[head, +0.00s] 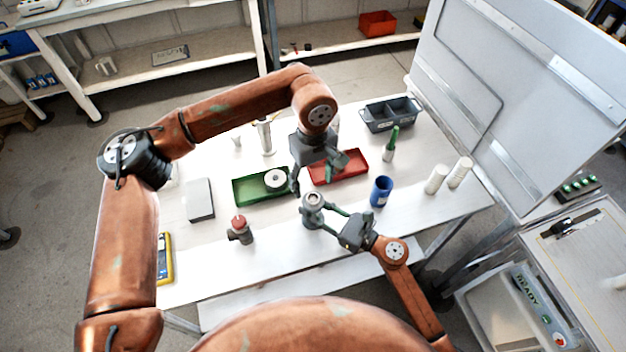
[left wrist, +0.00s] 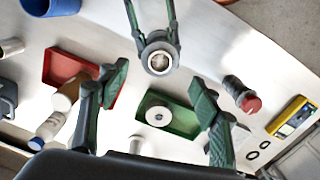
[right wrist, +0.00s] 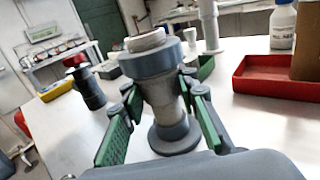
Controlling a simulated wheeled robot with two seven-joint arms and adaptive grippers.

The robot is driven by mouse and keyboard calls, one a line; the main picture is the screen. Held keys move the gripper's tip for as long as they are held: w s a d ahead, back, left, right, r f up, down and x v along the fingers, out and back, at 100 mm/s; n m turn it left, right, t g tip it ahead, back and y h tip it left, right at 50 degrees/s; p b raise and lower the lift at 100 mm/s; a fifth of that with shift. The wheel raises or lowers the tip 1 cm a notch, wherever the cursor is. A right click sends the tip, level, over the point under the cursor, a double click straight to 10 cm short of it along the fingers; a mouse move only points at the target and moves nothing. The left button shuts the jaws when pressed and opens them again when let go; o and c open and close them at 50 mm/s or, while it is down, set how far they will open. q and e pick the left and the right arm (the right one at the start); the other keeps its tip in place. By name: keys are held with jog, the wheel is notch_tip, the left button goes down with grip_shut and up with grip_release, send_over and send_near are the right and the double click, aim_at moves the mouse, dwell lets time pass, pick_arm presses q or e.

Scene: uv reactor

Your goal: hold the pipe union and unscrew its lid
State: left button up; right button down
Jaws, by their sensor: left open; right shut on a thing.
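The grey pipe union (head: 313,201) stands upright near the table's middle. In the right wrist view the union (right wrist: 165,100) has a wide base, a thick grey collar and a pale top. My right gripper (right wrist: 160,112) is shut on the union's body below the collar, one finger on each side. My left gripper (head: 315,182) is open and empty, pointing down just behind the union. In the left wrist view the union's round top (left wrist: 160,60) lies beyond the open fingers (left wrist: 158,95), apart from them. I cannot tell where the lid's seam is.
A green tray (head: 245,192) holding a white ring (head: 275,178) and a red tray (head: 352,170) lie behind the union. A blue cup (head: 381,191) stands right, a red-topped fitting (head: 240,231) left. The table front between fitting and union is clear.

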aim_at(313, 198)
pick_arm(q)
jog(key=shift+m, duration=1)
jog(key=shift+f, duration=3.9)
